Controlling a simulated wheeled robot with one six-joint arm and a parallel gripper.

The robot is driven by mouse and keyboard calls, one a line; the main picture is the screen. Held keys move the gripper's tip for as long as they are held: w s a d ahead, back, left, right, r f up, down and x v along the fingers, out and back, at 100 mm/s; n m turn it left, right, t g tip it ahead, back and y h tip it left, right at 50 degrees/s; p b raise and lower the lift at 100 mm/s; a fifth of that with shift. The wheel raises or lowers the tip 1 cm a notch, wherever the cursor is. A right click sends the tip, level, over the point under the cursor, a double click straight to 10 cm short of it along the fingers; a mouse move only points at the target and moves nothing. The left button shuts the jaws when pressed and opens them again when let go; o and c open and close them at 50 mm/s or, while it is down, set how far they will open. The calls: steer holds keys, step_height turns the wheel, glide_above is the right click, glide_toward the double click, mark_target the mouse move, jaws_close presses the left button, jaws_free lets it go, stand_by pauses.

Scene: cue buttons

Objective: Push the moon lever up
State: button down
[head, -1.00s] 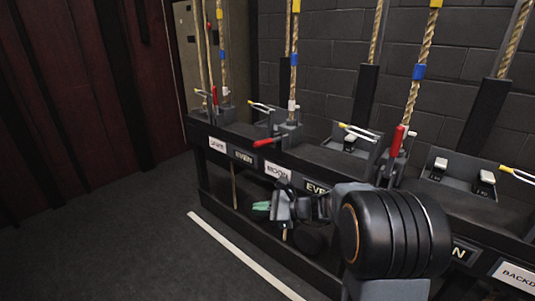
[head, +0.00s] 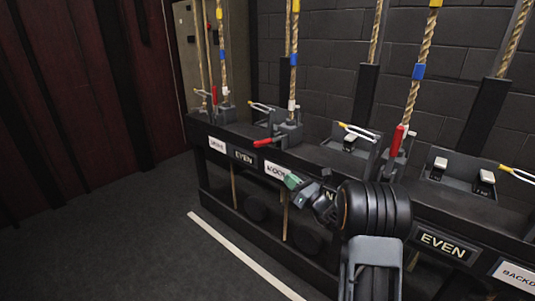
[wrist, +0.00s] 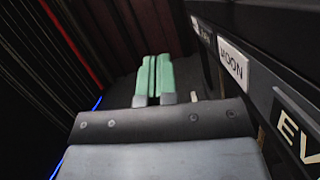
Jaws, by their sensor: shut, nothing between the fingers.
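The moon lever (head: 263,141) is a red handle on a grey base, above the white MOON label (head: 276,170), in the head view. It points out toward the front left and lies nearly level. My gripper (head: 291,180) has green fingers, pressed together and empty. It is in front of the rail by the MOON label, below and slightly right of the red handle, apart from it. In the wrist view the green fingers (wrist: 153,79) lie side by side, with the MOON label (wrist: 233,65) to their right. The lever is not visible there.
Another red lever (head: 397,140) stands upright to the right, with a rope behind it. A small red lever (head: 214,96) stands at the far left. The black rail carries an EVEN label (head: 442,243). Open floor (head: 110,230) lies left of the rail.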

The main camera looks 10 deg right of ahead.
mark_target(270, 141)
steer(key=r+b+x, duration=0.2)
steer(key=b+x, duration=0.2)
steer(key=x, duration=0.8)
steer(key=shift+d+r, duration=0.3)
steer(key=shift+r, duration=0.1)
